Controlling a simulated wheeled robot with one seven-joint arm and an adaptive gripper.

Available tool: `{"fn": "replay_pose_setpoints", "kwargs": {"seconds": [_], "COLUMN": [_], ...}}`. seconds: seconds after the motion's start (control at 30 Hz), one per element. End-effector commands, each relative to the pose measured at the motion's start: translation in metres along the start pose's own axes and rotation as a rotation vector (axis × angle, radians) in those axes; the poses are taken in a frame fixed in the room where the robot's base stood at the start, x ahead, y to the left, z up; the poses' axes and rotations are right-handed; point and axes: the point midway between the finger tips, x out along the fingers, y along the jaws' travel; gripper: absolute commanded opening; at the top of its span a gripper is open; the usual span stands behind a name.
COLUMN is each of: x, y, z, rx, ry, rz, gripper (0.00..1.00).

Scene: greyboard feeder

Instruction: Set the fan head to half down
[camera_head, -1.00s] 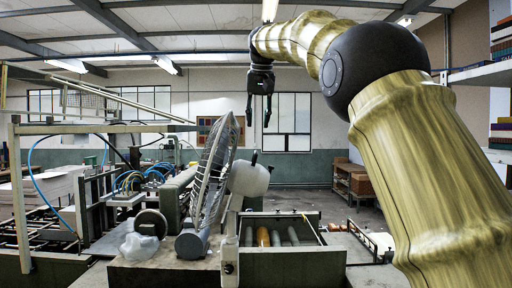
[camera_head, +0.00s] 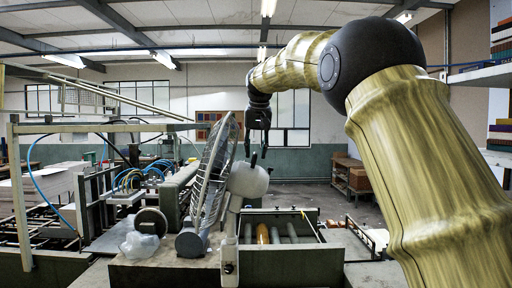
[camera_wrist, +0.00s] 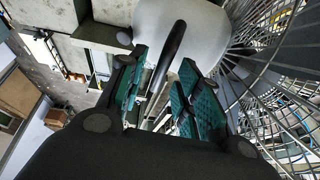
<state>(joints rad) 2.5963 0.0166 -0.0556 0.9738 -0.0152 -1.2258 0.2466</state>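The fan stands on a grey bench, its round wire cage (camera_head: 214,172) facing left and tilted slightly. Its pale rounded motor housing (camera_head: 248,181) sits right behind the cage. My gripper (camera_head: 257,155) points down just above the housing, its two fingers apart. In the wrist view, my gripper's teal-padded fingers (camera_wrist: 168,95) are open, with a dark rod (camera_wrist: 171,52) standing between them. The housing (camera_wrist: 185,22) and cage (camera_wrist: 275,75) also show there. I cannot tell whether the fingers touch the rod.
A crumpled clear plastic bag (camera_head: 139,245) lies on the bench left of the fan's base. A roller bed (camera_head: 283,233) is to the right of the fan. Feeder machinery with blue hoses (camera_head: 130,178) stands at the left. Open floor lies at the back right.

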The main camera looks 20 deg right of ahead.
Motion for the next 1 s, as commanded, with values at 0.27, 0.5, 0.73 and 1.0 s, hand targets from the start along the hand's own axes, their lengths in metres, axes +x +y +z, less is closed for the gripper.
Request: {"fn": "replay_pose_setpoints", "kwargs": {"seconds": [0.27,0.5,0.73,1.0], "x": [0.001,0.001,0.001,0.003], "y": [-0.001,-0.001,0.0,0.008], "z": [0.0,0.0,-0.001,-0.011], "rx": [-0.001,-0.001,0.0,0.005], "ry": [0.0,0.0,0.0,0.002], "rz": [0.0,-0.001,0.002,0.038], "gripper": [0.34,0.0,0.0,0.0]}}
